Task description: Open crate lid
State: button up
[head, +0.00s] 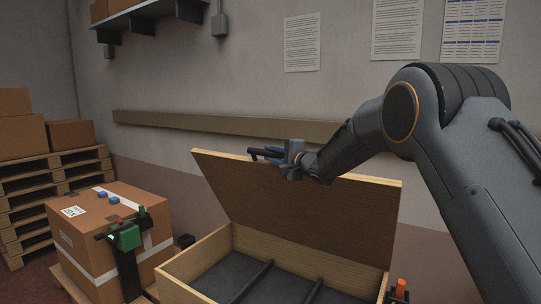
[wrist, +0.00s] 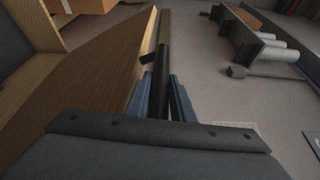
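The wooden crate (head: 196,256) stands low at the centre of the head view, with a dark, divided floor and no contents showing. Its wooden lid (head: 300,205) is raised steeply along the far side, leaning back. In the wrist view the lid (wrist: 92,72) fills the left. My gripper (head: 272,155) is at the lid's top edge. In the wrist view my gripper's blue fingers (wrist: 160,92) lie on both sides of a black bar handle (wrist: 163,62) and appear closed on it. A short post joins the handle to the lid.
A taped carton (head: 90,235) with a green tape dispenser (head: 127,236) stands left of the crate. Stacked pallets (head: 40,190) with boxes are at the far left. A wall rail (head: 220,124) runs behind the lid, and a shelf (head: 150,15) hangs above.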

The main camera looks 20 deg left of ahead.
jog(key=o, duration=0.4)
jog(key=shift+a, duration=0.1)
jog(key=shift+c, duration=0.2)
jog(key=shift+d, duration=0.2)
jog(key=b+v, duration=0.2)
jog(key=v, duration=0.5)
jog(key=shift+s+d, duration=0.2)
jog(key=shift+d, duration=0.05)
